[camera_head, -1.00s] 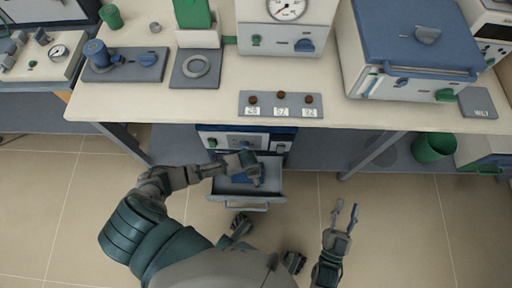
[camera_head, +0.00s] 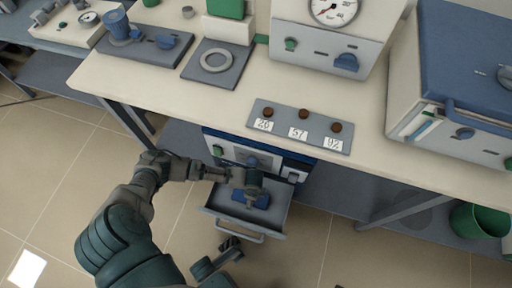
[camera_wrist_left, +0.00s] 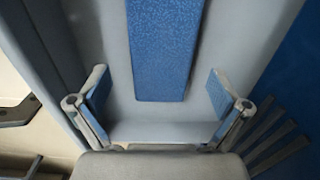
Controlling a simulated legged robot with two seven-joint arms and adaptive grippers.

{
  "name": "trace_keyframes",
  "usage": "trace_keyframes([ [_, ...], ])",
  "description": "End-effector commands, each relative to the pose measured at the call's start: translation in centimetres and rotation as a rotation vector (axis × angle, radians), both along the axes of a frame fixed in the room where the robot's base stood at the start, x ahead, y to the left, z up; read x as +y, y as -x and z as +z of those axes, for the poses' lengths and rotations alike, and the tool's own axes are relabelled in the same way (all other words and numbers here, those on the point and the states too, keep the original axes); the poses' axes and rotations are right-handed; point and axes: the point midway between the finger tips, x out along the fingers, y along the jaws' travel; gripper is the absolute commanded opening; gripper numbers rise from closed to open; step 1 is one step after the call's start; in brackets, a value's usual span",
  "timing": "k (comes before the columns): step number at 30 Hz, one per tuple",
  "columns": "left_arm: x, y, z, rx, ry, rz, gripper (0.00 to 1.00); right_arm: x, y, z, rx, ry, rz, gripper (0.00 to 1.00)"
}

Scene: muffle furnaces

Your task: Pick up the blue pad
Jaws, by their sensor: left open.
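The blue pad (camera_wrist_left: 165,50) lies flat in the open grey drawer (camera_head: 222,213) under the bench. In the head view the blue pad (camera_head: 262,201) is partly hidden by my left gripper (camera_head: 251,196), which reaches down into the drawer from the left. In the left wrist view my left gripper (camera_wrist_left: 158,80) is open, with its blue-lined fingers on either side of the pad's near end and clear gaps to it. Nothing is held between the fingers.
The drawer's front handle (camera_head: 240,236) faces me. The bench edge overhangs the drawer unit. On the bench are a numbered panel (camera_head: 297,128), a gauge device (camera_head: 325,45) and a blue-topped furnace (camera_head: 460,60). A green bin (camera_head: 478,220) stands at lower right.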

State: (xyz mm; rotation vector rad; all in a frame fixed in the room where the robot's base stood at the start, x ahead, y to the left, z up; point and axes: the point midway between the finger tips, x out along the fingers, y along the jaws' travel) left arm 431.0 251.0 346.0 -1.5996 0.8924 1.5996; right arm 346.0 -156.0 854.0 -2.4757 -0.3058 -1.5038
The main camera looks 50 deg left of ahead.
Motion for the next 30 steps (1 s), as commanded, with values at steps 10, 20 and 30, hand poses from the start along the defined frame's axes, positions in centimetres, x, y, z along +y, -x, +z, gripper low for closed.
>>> trace_keyframes([
  [10,0.22,0.07,-2.48,-0.001,0.001,0.001,1.0,0.42,-1.12,-0.67,-0.005,0.006,0.0,0.4],
  [20,0.08,0.06,-2.42,-0.001,-0.001,0.0,0.48,0.4,-1.51,-0.94,0.001,0.007,0.0,0.4],
  [30,0.16,0.1,-2.34,0.0,0.001,0.001,0.48,0.39,-1.44,-0.69,-0.004,0.007,0.0,0.4],
])
